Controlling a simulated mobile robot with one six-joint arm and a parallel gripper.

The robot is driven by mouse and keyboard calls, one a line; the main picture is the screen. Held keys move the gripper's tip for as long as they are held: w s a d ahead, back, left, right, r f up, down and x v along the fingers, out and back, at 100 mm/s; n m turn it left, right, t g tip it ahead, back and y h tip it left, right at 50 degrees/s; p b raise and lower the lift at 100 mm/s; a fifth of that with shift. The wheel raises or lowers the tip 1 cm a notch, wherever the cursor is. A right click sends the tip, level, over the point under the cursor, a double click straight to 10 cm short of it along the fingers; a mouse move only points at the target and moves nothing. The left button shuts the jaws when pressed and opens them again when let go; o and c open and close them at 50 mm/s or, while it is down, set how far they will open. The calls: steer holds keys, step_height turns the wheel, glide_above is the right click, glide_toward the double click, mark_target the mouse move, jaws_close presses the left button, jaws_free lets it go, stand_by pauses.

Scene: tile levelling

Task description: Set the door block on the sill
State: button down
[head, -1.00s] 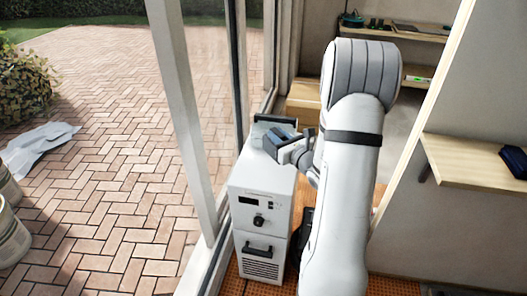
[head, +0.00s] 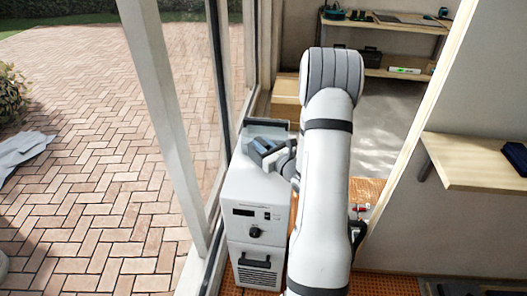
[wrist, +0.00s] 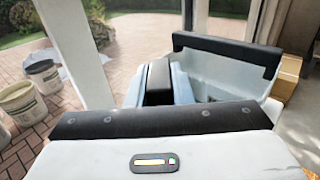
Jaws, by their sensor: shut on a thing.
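My gripper (head: 268,153) is over the top of a white machine in the head view, at the end of my bent arm. It is shut on a small dark and blue-grey block (head: 259,147), which seems to be the door block. In the wrist view a block with a black top (wrist: 158,80) stands between blue-grey sides. I cannot tell clearly where block and fingers meet. Whether the block touches the machine is also unclear. A pale bottom rail of the glazed door frame (head: 208,262), perhaps the sill, runs left of the machine.
The white machine (head: 256,190) has a dark bar at its rear top and stands close beside the door frame. A white post (head: 165,110) rises at the left. Brick paving (head: 90,190) lies outside. A wooden shelf (head: 465,160) juts out at the right.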

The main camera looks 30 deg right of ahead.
mark_target(253, 154)
steer(key=shift+a+f, duration=0.1)
steer(key=shift+f, duration=1.35)
steer(key=shift+f, duration=0.2)
steer(key=c, duration=1.3)
jaws_free()
steer(key=shift+r, duration=0.1)
